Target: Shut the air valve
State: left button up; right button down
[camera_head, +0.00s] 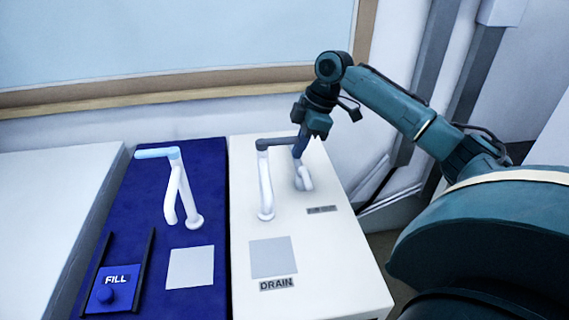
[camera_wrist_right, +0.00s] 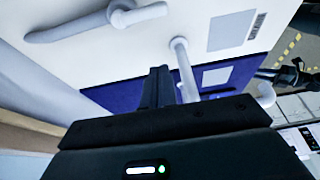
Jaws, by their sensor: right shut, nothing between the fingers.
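On the white panel (camera_head: 340,262), a white upright post carries a grey lever (camera_head: 275,144) that points right. A second, bent white fitting (camera_head: 302,180) stands to its right, beside a small blurred label (camera_head: 321,209). I cannot read which part is the air valve. My right gripper (camera_head: 299,154) is shut and empty, pointing down above the white fitting, by the lever's right end. Whether it touches the lever is unclear. In the right wrist view, the shut fingers (camera_wrist_right: 161,86) sit beside a white post (camera_wrist_right: 184,68), with a white fitting (camera_wrist_right: 90,24) at upper left. My left gripper is out of view.
Left of the white panel is a blue panel (camera_head: 214,220) with a light-blue lever (camera_head: 157,153) on white pipes and a FILL slider (camera_head: 108,292). A DRAIN label (camera_head: 277,285) lies at the white panel's front. A wall rises behind.

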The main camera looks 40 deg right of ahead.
aim_at(306, 178)
jog(key=x, duration=0.9)
jog(key=shift+s+a+f+p, duration=0.1)
jog(key=shift+s+p, duration=0.05)
jog(key=shift+p, duration=0.15)
jog(key=d, duration=0.1)
jog(key=s, duration=0.1)
jog(key=d, duration=0.1)
jog(key=shift+s+d+f+p, duration=0.2)
jog(key=shift+d+f+p, duration=0.05)
jog(key=shift+d+p, duration=0.1)
jog(key=shift+s+d, duration=0.2)
jog(key=shift+d, duration=0.15)
